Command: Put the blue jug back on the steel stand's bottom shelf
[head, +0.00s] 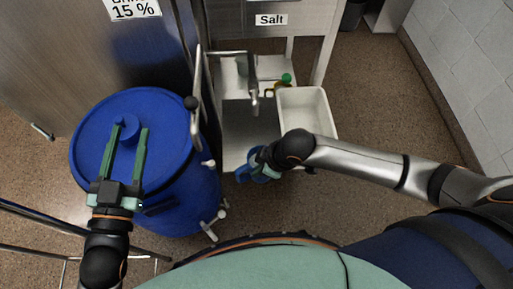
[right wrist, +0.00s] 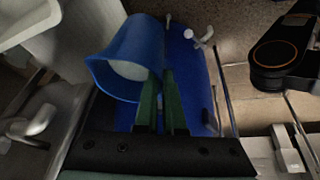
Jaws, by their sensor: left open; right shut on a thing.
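The blue jug (head: 262,176) is in my right gripper (head: 258,158), at the front edge of the steel stand (head: 245,128) in the head view. My arm partly covers it. In the right wrist view the jug (right wrist: 125,50) is tilted, with its wide mouth towards the lower left; the green fingers (right wrist: 161,100) are shut on its side, though the exact grip is partly hidden. I cannot tell whether the jug touches the stand. My left gripper (head: 129,132) is open and empty over the lid of the blue barrel.
The blue barrel (head: 185,190) with white taps stands left of the stand. A white tub (head: 307,108) sits at the stand's right, and small green-and-yellow items (head: 285,81) lie behind. A "Salt" label (head: 271,20) is at the back. Floor at right is clear.

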